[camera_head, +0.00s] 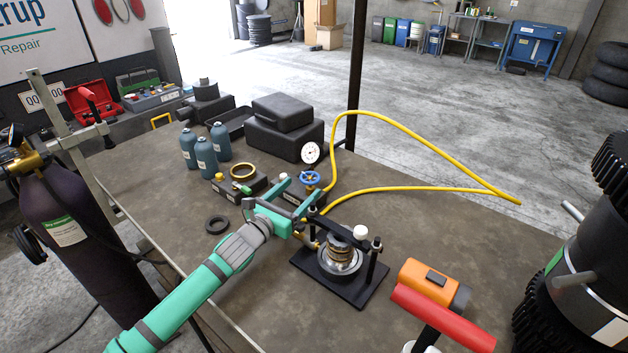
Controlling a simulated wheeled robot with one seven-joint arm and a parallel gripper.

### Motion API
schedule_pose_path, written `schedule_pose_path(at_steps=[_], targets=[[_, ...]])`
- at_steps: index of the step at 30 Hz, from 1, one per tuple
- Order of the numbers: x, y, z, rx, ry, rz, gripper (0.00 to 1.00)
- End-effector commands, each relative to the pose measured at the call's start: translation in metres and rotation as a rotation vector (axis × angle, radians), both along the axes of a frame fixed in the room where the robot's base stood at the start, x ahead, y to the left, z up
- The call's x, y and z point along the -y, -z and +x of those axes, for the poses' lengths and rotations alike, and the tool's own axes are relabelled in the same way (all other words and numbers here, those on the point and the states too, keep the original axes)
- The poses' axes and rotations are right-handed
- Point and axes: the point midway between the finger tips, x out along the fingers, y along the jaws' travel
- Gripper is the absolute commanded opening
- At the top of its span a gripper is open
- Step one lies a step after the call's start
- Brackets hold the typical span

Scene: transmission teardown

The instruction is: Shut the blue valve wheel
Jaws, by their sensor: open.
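The blue valve wheel (310,178) sits on top of a small brass valve near the middle of the table, below a round white dial gauge (311,152). My green arm reaches in from the lower left. My gripper (302,190) is open, its green fingers pointing at the valve from its near-left side. The fingertips are close to the wheel and valve body and overlap the valve's lower part in the picture. I cannot tell whether they touch it. Nothing is held between them.
A yellow hose (440,157) loops across the table's right. A black press stand (345,286) with metal parts stands just in front of the gripper. An orange power tool (428,281) lies nearby. Teal bottles (205,157) and black cases (275,140) stand behind. The table's right middle is mostly clear.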

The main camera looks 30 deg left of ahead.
Motion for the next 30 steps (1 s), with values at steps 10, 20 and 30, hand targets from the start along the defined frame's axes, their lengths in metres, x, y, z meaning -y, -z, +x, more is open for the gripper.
schedule_pose_path(at_steps=[10, 20, 30], targets=[[0.0, 0.001, 0.053, -0.001, 0.002, -0.001, 0.69], [-0.001, 0.001, 0.067, -0.001, 0.002, -0.001, 0.69], [0.0, 0.0, 0.067, 0.0, 0.003, -0.001, 0.3]])
